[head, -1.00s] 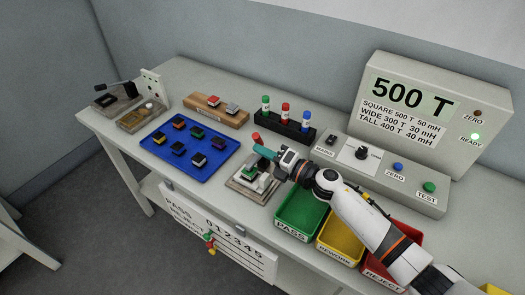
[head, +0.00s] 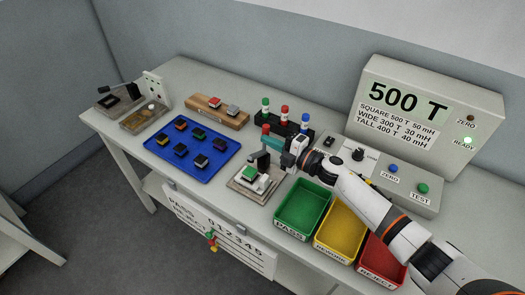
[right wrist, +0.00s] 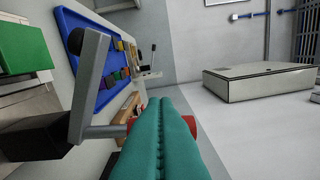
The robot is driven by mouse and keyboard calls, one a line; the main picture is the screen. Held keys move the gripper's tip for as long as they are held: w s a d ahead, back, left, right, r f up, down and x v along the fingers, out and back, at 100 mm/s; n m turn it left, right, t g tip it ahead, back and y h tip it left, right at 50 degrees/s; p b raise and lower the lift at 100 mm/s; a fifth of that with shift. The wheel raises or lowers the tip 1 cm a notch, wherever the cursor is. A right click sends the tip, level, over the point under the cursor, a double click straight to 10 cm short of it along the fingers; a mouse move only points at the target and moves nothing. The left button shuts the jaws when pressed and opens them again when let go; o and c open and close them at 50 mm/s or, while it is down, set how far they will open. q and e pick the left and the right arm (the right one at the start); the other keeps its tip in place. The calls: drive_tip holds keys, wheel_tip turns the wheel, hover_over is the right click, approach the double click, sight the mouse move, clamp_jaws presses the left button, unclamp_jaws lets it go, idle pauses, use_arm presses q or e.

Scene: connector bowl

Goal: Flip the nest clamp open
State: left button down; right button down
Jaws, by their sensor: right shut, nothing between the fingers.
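The nest (head: 246,187) is a light plate at the front of the bench holding a green and white part (head: 253,176). The green part also shows in the right wrist view (right wrist: 25,48). The clamp's grey bar (right wrist: 90,85) with its black pad (right wrist: 75,40) extends over the part side; I cannot tell whether the pad touches it. The clamp's red handle tip (head: 266,129) stands high, partly behind my right gripper (head: 268,143). The teal fingers are shut, empty, and beside the red handle (right wrist: 192,126). My left gripper is not in view.
A blue tray (head: 162,148) with several parts lies left of the nest. Green PASS (head: 304,208), yellow REWORK and red REJECT bins stand to the right. A black rack (head: 296,126) with coloured-top bottles and the tester (head: 425,110) stand behind.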

drive_tip(key=w+d+f+m+b, duration=0.1)
drive_tip(key=w+d+m, duration=0.2)
drive_tip(key=w+m, duration=0.2)
drive_tip(key=shift+d+f+m+g, duration=0.3)
drive_tip(key=shift+d+f+m, duration=0.05)
drive_tip(key=shift+m, duration=1.25)
drive_tip(key=shift+b, duration=0.3)
